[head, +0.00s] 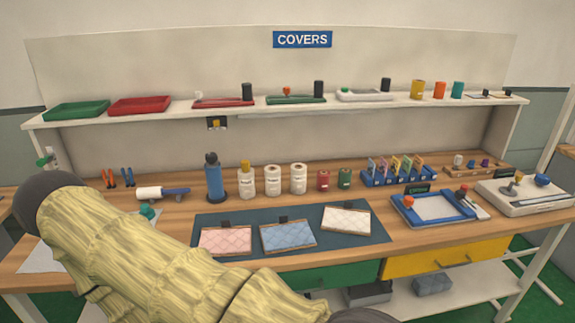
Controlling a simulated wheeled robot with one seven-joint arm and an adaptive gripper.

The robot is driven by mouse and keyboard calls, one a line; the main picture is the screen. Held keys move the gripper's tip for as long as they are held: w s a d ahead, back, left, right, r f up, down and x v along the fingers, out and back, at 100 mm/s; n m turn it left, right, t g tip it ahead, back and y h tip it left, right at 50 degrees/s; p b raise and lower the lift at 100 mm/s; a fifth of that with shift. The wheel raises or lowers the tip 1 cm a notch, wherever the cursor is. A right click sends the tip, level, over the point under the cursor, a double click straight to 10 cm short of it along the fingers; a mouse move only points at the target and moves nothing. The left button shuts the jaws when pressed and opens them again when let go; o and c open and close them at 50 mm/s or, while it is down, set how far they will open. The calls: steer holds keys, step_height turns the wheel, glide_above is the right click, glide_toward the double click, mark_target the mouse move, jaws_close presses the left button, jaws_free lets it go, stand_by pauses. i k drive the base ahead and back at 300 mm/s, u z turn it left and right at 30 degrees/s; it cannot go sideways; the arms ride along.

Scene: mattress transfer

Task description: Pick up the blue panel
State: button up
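The blue panel (288,237) is a quilted, light blue rectangle with a brown edge and a small dark tab at its back. It lies flat on the dark blue-grey mat (355,249) near the front of the wooden bench. A pink quilted panel (224,241) lies to its left and a cream quilted panel (346,220) to its right and slightly further back. Nothing touches the blue panel from above. My arm, in a yellow sleeve, crosses the lower left of the head view. My gripper cannot be made out.
Bottles and white rolls (272,181) stand behind the mat. A blue-framed tray (432,209) sits to its right. A shelf with red trays (153,105) and jars runs above the bench (160,214). My arm hides the bench's front left.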

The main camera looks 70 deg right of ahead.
mark_target(285, 236)
steer(key=z, duration=0.7)
steer(key=i, duration=0.75)
steer(key=z, duration=1.05)
steer(key=i, duration=0.2)
steer(key=z, duration=0.25)
